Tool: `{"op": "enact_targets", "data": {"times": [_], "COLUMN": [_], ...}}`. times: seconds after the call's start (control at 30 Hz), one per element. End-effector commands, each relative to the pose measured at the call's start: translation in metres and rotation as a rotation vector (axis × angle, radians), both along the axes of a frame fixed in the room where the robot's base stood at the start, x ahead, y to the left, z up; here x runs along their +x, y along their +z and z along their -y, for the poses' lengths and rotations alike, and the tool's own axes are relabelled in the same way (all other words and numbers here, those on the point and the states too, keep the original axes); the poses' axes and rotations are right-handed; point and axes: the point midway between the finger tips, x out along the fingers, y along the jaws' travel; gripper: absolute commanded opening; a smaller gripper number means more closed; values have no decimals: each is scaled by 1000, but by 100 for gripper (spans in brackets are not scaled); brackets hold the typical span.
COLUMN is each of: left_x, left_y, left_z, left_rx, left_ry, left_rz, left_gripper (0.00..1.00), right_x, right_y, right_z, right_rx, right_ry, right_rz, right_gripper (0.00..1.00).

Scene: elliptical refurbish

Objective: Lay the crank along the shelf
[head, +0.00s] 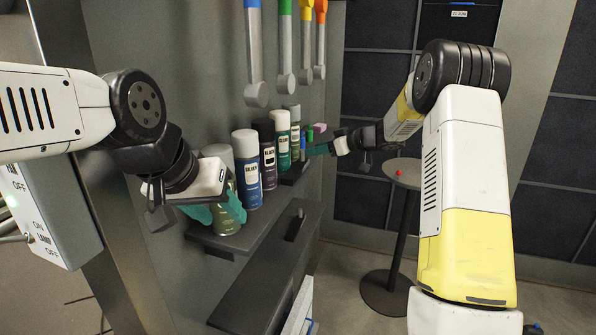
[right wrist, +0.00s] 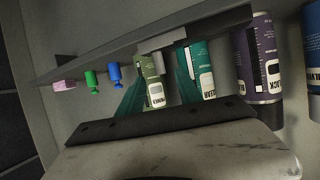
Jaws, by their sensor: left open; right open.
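I cannot make out the crank for certain. A short dark handle-like piece (head: 297,224) stands on the lower dark ledge (head: 262,275) in the head view. The upper shelf (head: 245,238) carries a row of spray cans. My left gripper (head: 214,212) is open at the shelf's near end, its teal fingers by the nearest grey-topped can (head: 222,180). My right gripper (head: 309,150) is open at the shelf's far end. In the right wrist view its teal fingers (right wrist: 158,95) spread either side of an olive-green can (right wrist: 151,75); contact is unclear.
A black can (head: 268,155) and a silver-labelled can (head: 247,170) stand between my grippers. Coloured-handled tools (head: 285,45) hang above. A round table (head: 405,172) stands right.

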Motion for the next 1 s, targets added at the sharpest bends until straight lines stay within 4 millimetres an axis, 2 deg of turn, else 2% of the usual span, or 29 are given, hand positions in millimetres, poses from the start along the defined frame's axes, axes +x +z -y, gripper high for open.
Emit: {"op": "enact_targets", "data": {"times": [0.5,0.73,0.93,1.0], "left_x": [0,0,0,0], "left_y": [0,0,0,0], "left_z": [0,0,0,0], "left_rx": [0,0,0,0], "left_ry": [0,0,0,0], "left_rz": [0,0,0,0], "left_gripper": [49,49,49,49], "right_x": [34,35,35,35], "right_y": [-19,-20,-20,-20], "right_z": [-47,-49,-49,-49], "right_rx": [-1,0,0,0], "right_ry": [-3,-4,-4,-4], "right_rz": [3,3,3,3], "right_gripper": [42,42,3,0]}}
